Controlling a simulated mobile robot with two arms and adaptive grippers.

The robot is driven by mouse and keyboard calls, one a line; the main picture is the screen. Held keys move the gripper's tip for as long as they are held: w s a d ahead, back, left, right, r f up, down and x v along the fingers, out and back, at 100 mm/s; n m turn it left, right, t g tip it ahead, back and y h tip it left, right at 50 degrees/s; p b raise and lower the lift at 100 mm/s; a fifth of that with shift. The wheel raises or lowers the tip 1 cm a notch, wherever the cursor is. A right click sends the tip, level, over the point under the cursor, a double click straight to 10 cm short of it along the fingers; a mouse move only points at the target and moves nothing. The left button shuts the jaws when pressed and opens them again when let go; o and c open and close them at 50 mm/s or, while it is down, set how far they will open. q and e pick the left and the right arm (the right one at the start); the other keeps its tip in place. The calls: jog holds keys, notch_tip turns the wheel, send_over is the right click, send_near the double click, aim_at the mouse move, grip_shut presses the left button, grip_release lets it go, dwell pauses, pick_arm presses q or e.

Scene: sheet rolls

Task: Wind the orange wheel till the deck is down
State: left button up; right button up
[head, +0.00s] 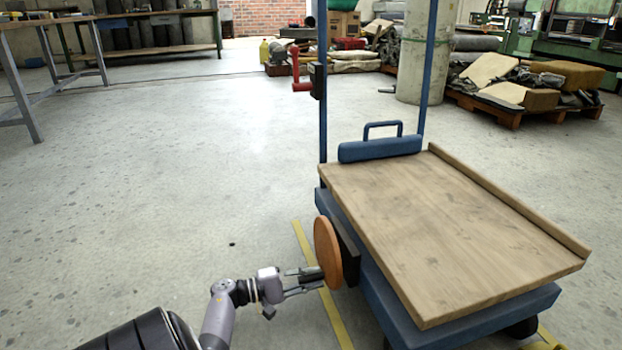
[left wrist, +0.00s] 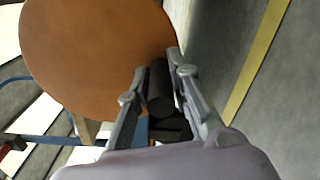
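The orange wheel (head: 328,252) is a round disc on the left side of a blue cart (head: 378,305). It fills the upper left of the left wrist view (left wrist: 95,50). A dark cylindrical handle (left wrist: 160,92) stands out from its face. My left gripper (head: 318,278) is at the wheel, its fingers on either side of the handle and apparently closed on it, also in the left wrist view (left wrist: 158,75). The deck (head: 440,225) is a bare wooden board with a raised right edge, lying above the blue frame. My right gripper is out of view.
A blue upright post (head: 323,130) carries a red handle (head: 299,72) above the deck's far end. Yellow floor lines (head: 335,315) run by the cart. A pallet of scrap (head: 520,95) and a pillar (head: 412,60) stand behind. Floor to the left is clear.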

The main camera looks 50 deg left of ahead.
pick_arm(q)
jog(key=o, duration=0.3)
jog(key=shift+s+d+f, duration=0.1)
jog(key=shift+f, duration=0.05)
jog(key=shift+o, duration=0.2)
jog(key=v, duration=1.2)
